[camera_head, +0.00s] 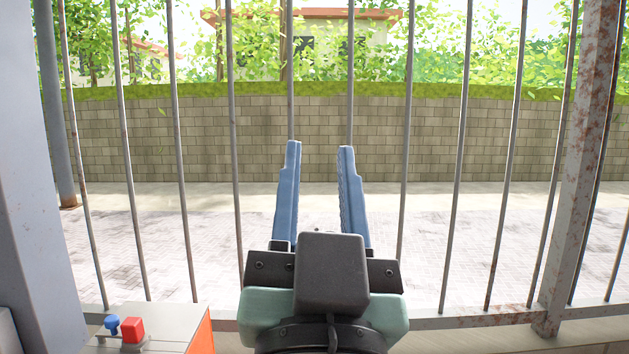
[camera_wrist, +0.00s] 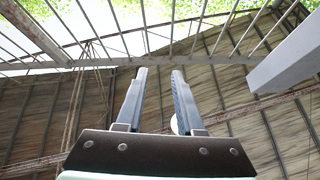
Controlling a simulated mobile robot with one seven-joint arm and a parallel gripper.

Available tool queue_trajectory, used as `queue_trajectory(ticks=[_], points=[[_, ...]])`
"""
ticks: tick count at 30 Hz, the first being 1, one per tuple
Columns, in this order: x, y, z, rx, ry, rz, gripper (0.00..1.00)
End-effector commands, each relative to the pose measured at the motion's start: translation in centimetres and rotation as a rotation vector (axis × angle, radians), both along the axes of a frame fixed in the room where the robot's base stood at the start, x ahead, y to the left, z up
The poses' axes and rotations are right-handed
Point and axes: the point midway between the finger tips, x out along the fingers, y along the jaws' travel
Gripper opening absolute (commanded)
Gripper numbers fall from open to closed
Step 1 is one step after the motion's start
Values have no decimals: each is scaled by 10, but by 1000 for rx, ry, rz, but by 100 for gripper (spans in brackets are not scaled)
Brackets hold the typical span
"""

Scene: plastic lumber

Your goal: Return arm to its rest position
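My gripper (camera_head: 319,150) is raised in front of the barred fence in the head view. Its two blue fingers stand apart with nothing between them, so it is open and empty. The wrist view also shows my gripper (camera_wrist: 158,74) with both fingers apart. Behind the fingers there are a slatted wall or roof surface and metal bars. A small pale round thing (camera_wrist: 176,125) shows partly behind the right finger in the wrist view; I cannot tell what it is.
Upright metal bars (camera_head: 461,150) span the view, with a rusty post (camera_head: 580,150) at right. An orange-sided box (camera_head: 200,335) with a red knob (camera_head: 132,329) and a blue knob (camera_head: 111,323) stands at lower left. Beyond the bars are paving and a block wall (camera_head: 200,135).

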Motion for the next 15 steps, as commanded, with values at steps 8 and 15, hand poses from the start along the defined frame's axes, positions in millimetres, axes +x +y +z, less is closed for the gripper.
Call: queue_trajectory(ticks=[8,15], points=[[-53,5,67,-106,-257,-79,37],[-52,5,67,-106,-255,-79,37]])
